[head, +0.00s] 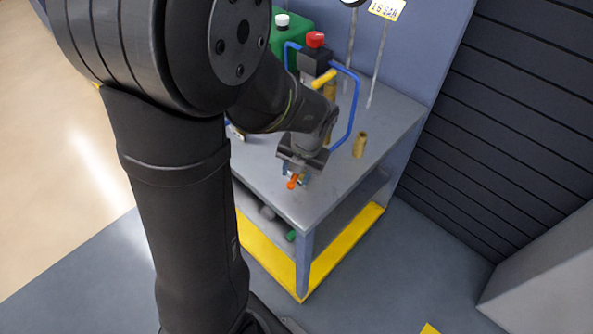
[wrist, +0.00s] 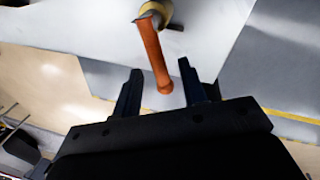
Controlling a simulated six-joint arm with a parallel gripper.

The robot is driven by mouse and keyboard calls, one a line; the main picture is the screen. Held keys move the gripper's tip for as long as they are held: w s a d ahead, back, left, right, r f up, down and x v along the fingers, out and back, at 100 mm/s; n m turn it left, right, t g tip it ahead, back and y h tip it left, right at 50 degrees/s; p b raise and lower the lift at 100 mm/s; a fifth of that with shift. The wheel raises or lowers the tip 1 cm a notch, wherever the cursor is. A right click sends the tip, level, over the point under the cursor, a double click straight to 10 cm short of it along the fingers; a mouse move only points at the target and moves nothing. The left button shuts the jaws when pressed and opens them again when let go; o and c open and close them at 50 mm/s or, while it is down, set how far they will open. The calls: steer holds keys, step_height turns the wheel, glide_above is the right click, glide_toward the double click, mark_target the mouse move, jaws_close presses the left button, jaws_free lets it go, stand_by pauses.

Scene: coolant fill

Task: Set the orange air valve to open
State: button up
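The orange air valve shows in the wrist view as a long orange lever (wrist: 154,55) on a brass body (wrist: 157,12). In the head view a small orange part of it (head: 292,182) shows just below my gripper (head: 298,172), near the table's front corner. In the wrist view my gripper (wrist: 160,68) is open, one dark finger on each side of the lever's free end. Gaps show between the lever and both fingers. In the head view my gripper hides most of the valve.
Yellow edging (head: 345,240) runs along the lower shelf. The table's right side is mostly clear.

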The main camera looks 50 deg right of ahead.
steer(key=s+d+r, duration=0.1)
steer(key=s+r, duration=0.2)
steer(key=r, duration=1.4)
steer(key=shift+s+d, duration=0.1)
steer(key=shift+c, duration=0.2)
